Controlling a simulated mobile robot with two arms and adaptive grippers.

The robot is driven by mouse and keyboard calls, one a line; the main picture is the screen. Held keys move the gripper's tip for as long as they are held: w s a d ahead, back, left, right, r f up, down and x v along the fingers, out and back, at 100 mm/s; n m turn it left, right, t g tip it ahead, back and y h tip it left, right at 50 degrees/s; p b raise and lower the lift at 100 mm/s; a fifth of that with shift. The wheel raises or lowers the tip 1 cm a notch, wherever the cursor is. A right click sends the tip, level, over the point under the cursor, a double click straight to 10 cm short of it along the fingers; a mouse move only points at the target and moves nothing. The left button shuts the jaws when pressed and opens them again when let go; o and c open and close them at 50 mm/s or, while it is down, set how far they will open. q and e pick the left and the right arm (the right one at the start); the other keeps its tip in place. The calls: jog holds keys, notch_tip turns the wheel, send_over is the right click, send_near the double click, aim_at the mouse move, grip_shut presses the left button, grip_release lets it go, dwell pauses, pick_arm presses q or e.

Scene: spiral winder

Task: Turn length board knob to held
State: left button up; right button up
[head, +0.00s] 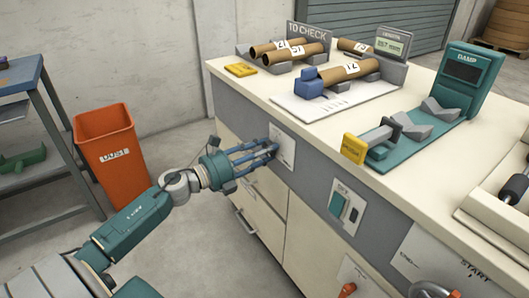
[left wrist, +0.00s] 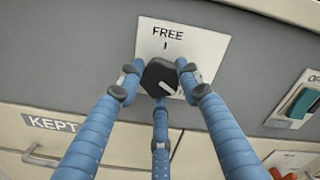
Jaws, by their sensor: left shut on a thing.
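The length board knob (left wrist: 160,76) is dark and faceted, with a short white line slanting toward its lower right. It sits on a white plate (left wrist: 205,47) marked FREE above a small tick; no HELD mark is readable. In the head view the plate (head: 287,143) is on the counter's grey front panel. My left gripper (head: 272,150) reaches it from the left, its blue fingers closed around the knob. The fingers also show in the left wrist view (left wrist: 160,80), two above and one below. My right gripper is not in view.
Right of the plate is a switch (head: 346,207) with a green rocker. Below are drawers, one labelled KEPT (left wrist: 52,123). On the counter (head: 258,91) are a length board (head: 335,103) with cardboard tubes and a DAMP unit (head: 464,75). An orange bin (head: 107,150) stands behind my left arm.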

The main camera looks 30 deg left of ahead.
pick_arm(q)
jog(key=shift+s+d+f, duration=0.1)
jog(key=shift+d+f, duration=0.2)
jog(key=shift+f, duration=0.05)
jog(key=o, duration=0.9)
jog(key=shift+o, duration=1.2)
jog(key=shift+a+r, duration=0.1)
jog(key=shift+r, duration=0.05)
jog(key=v, duration=1.2)
